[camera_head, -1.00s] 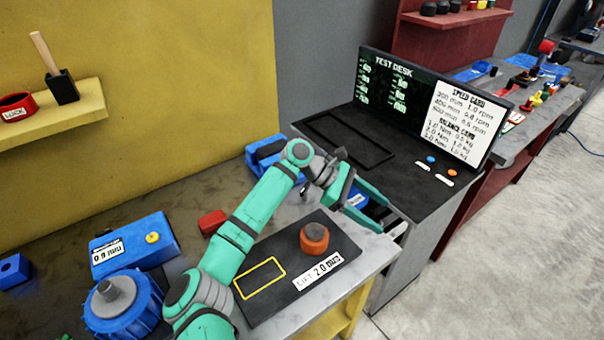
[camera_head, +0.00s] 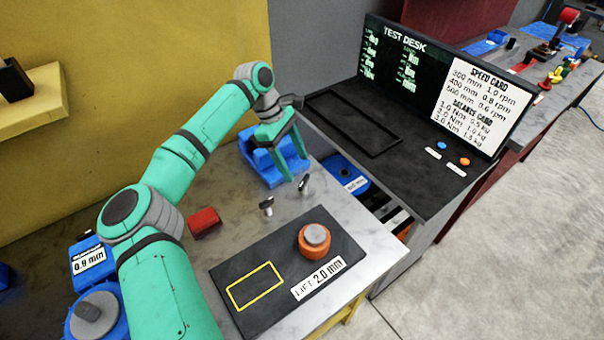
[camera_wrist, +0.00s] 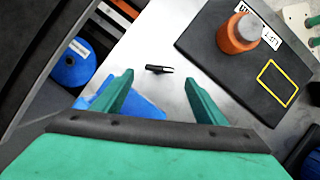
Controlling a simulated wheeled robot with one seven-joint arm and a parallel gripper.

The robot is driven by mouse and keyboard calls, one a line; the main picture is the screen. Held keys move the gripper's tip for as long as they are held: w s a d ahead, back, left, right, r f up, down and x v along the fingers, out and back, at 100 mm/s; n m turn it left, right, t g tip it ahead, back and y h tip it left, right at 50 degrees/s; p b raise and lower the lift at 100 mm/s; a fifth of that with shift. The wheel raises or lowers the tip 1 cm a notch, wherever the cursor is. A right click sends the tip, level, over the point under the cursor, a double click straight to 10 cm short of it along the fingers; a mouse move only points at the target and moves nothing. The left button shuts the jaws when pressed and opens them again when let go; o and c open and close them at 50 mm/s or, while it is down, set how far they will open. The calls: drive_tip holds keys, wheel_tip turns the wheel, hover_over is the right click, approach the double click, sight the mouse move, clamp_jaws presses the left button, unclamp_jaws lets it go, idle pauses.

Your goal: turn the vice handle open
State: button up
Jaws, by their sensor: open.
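The blue vice (camera_head: 262,165) stands at the back of the grey bench, partly hidden behind my gripper. In the wrist view its blue body (camera_wrist: 140,105) shows between and below the fingers. Two small dark-topped pieces stand in front of it, one at left (camera_head: 267,204) and one at right (camera_head: 304,184); I cannot tell which is the vice handle. The wrist view shows one short black bar (camera_wrist: 158,69) just beyond the fingertips. My gripper (camera_head: 298,169) points down over the vice's front right side. Its fingers (camera_wrist: 158,77) are open, with nothing held.
A black plate (camera_head: 232,272) with an orange knobbed weight (camera_head: 314,242) lies at the bench's front. A red block (camera_head: 204,222) lies left of the vice. The black test desk (camera_head: 440,185) adjoins at right.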

sight(304, 180)
drive_tip(key=x, duration=0.5)
drive_tip(key=shift+d+f, duration=0.25)
drive_tip(key=shift+d, duration=0.05)
drive_tip(key=c, duration=1.1)
drive_tip(key=shift+o, duration=0.2)
